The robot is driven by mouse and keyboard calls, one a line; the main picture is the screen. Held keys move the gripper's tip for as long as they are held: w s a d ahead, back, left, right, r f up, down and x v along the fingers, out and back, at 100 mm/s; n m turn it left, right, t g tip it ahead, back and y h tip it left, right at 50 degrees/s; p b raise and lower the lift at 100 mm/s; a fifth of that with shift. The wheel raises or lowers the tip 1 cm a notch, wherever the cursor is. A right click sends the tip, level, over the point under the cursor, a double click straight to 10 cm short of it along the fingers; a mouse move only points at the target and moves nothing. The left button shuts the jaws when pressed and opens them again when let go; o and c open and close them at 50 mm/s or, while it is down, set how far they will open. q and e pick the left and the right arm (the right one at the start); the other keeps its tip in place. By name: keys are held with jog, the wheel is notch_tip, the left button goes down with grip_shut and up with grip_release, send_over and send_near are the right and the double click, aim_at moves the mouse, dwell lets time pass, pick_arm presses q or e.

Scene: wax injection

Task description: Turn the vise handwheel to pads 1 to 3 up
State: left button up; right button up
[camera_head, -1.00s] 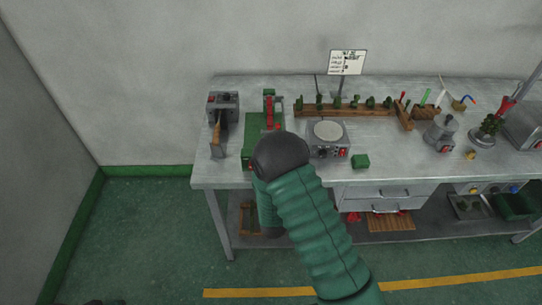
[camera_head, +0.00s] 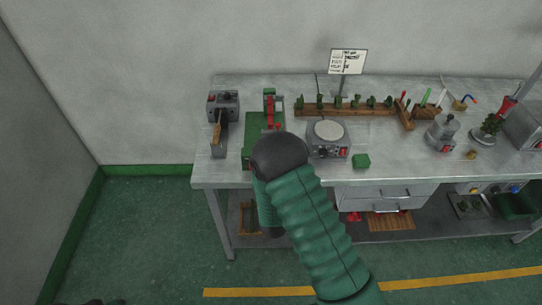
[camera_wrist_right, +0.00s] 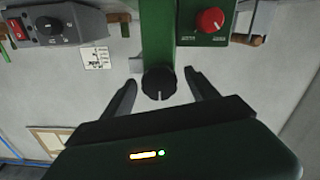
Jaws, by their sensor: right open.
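The green vise (camera_head: 256,132) with red parts stands near the left end of the bench, partly covered by my right arm. In the right wrist view a green column (camera_wrist_right: 158,30) comes down from the top. At its end is a round black handwheel (camera_wrist_right: 159,83) with a white pointer line. My right gripper (camera_wrist_right: 160,82) is open, one finger on each side of the handwheel. A gap shows between each finger and the wheel. In the head view my arm hides the handwheel and the right gripper. My left gripper is not in view.
A grey device (camera_head: 222,103) stands left of the vise. A wooden rack (camera_head: 345,110) is behind. In the wrist view, a green box with a red knob (camera_wrist_right: 210,20) is close by.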

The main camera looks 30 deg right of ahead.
jog(key=p+v, duration=0.2)
jog(key=v, duration=1.4)
jog(key=shift+s+a, duration=0.3)
jog(key=shift+a, duration=0.05)
jog(key=shift+f, duration=0.1)
